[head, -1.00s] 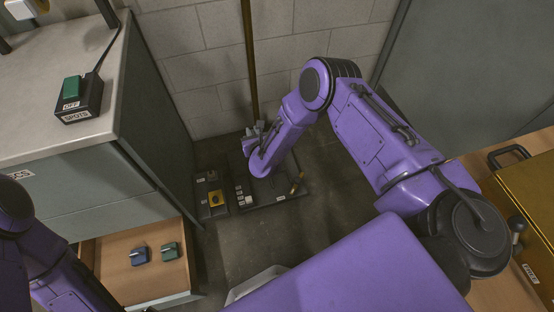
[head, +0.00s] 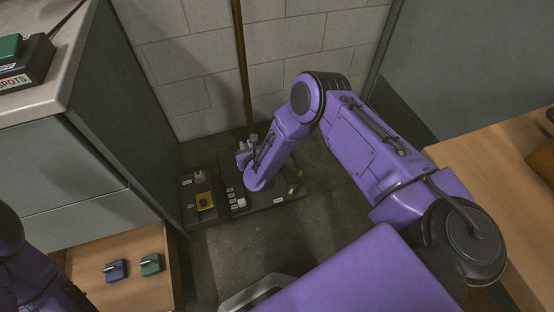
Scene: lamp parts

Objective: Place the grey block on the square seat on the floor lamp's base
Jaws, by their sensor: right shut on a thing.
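The floor lamp's dark base (head: 275,200) lies on the floor by the wall, with its brass pole (head: 243,70) rising behind. My right gripper (head: 246,148) is low over the back left of this base, close to the pole's foot. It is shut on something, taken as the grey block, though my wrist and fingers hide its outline. The square seat cannot be made out behind my arm. A white piece (head: 241,203), small labels and a brass lever (head: 296,182) show on the base. My left arm enters at the left edge; its gripper is out of view.
An open drawer (head: 90,261) holds a blue block (head: 116,270) and a green block (head: 150,264). The cabinet (head: 110,150) stands left, a wooden top (head: 490,165) right.

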